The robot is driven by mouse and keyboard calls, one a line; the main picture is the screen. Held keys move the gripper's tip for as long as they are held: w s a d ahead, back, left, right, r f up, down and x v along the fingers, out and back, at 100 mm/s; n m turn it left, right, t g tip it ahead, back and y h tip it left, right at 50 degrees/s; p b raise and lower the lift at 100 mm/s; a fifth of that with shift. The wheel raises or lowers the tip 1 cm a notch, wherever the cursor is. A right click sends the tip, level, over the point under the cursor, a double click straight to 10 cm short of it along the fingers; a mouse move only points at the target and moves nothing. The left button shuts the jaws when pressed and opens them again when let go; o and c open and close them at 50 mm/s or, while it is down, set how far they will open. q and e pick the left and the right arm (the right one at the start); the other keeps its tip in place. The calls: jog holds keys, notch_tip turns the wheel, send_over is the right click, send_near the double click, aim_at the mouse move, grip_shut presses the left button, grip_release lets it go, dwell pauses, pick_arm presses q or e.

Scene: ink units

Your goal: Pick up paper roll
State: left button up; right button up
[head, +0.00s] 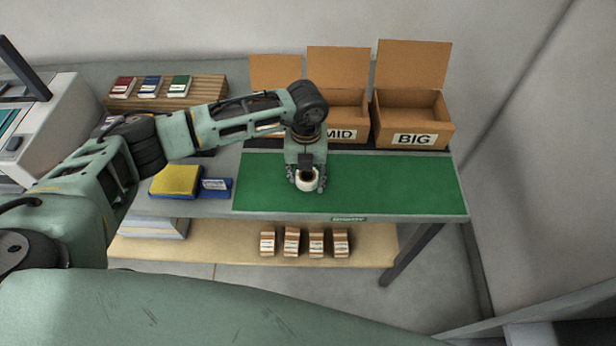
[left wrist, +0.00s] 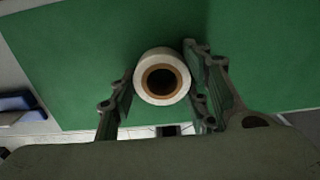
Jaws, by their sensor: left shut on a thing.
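The white paper roll (head: 307,181) has a brown core and is at the front part of the green mat (head: 400,185). In the left wrist view the paper roll (left wrist: 162,58) shows end-on, with its dark hole facing the camera. My left gripper (head: 306,180) points down over the roll. In the left wrist view the fingers of my left gripper (left wrist: 160,90) are on both sides of the roll, shut on it. I cannot tell whether the roll touches the mat. My right gripper is not in view.
Open cardboard boxes stand behind the mat, including the MID box (head: 345,120) and the BIG box (head: 412,120). A yellow pad (head: 176,181) and a blue box (head: 216,188) lie left of the mat. Several small cartons (head: 291,242) stand on the lower shelf. The mat's right side is clear.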

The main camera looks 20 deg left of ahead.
pick_arm(q)
jog(key=shift+c, duration=1.1)
jog(key=shift+r, duration=0.1)
